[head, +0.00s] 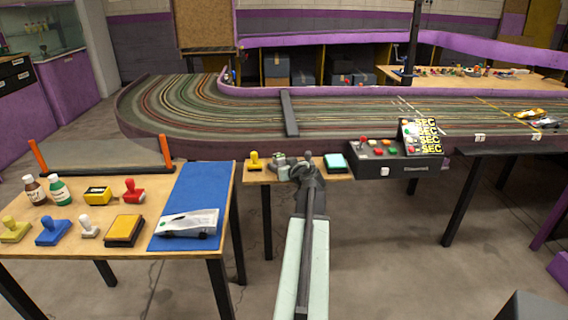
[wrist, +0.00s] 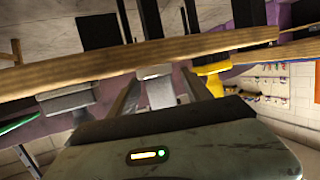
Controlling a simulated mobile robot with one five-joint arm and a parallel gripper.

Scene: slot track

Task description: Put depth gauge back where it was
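My gripper (head: 304,167) is at the front edge of the small wooden shelf in the head view. The wrist view, turned about upside down, shows its two fingers (wrist: 160,85) apart. A pale grey piece (wrist: 160,92) lies between them, with gaps on both sides. Grey items (head: 279,161) stand on the shelf just left of the gripper in the head view. I cannot tell for sure which grey piece is the depth gauge. My arm and gripper hide part of this spot.
A yellow stamp (head: 254,160) and a teal pad (head: 335,162) stand on the shelf (head: 258,176). A black control box (head: 395,152) is to the right. The left table (head: 190,258) holds stamps, bottles and a silver car (head: 188,224) on a blue mat. The slot track (head: 350,115) lies behind.

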